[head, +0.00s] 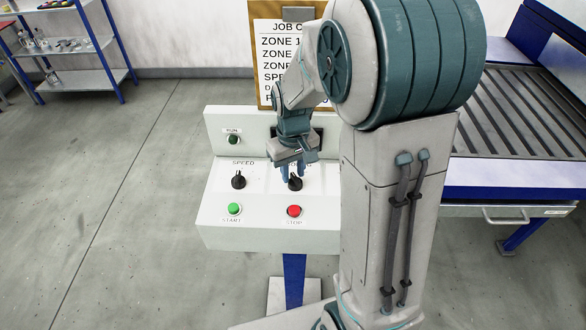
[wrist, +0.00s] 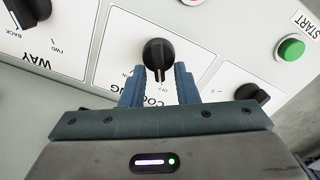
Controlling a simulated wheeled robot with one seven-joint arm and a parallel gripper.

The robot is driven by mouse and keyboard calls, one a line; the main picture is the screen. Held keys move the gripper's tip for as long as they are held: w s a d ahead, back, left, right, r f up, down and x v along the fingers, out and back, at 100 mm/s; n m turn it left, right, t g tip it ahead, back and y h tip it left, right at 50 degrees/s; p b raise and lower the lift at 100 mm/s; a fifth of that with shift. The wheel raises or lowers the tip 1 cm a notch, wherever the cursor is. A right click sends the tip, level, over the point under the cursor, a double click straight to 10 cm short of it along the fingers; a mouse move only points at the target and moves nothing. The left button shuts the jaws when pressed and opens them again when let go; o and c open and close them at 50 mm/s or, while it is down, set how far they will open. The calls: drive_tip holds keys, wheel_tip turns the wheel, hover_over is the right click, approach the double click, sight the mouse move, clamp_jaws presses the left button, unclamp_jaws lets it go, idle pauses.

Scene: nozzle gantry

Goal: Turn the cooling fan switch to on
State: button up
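The cooling fan switch is a black rotary knob (wrist: 159,54) on a white label plate in the wrist view. Its pale pointer mark faces down the picture, towards small lettering that looks like OFF; ON appears to be to its left. The same knob (head: 296,183) shows in the head view, with its label mostly hidden by my gripper (head: 291,171). My gripper (wrist: 160,77) is open, its two blue fingers apart with nothing gripped between them. The fingertips are close to the knob, one on each side of its lower end in the wrist view; contact cannot be told.
On the same console (head: 217,232) are the SPEED knob (head: 238,180), green START button (head: 233,209), red STOP button (head: 293,211) and RUN lamp (head: 233,139). Another knob (wrist: 27,10) sits left in the wrist view.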

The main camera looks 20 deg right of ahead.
clamp_jaws()
drive_tip(key=m, duration=0.2)
drive_tip(key=m+b, duration=0.1)
drive_tip(key=m, duration=0.2)
drive_tip(key=shift+d+m+b, duration=0.25)
drive_tip(key=shift+m+b, duration=0.05)
drive_tip(key=shift+m, duration=0.1)
drive_tip(key=m, duration=0.6)
drive_tip(key=shift+s+d+r+b, duration=0.1)
drive_tip(key=shift+d+b, duration=0.2)
drive_tip(key=shift+b, duration=0.1)
drive_tip(key=shift+o, duration=1.2)
unclamp_jaws()
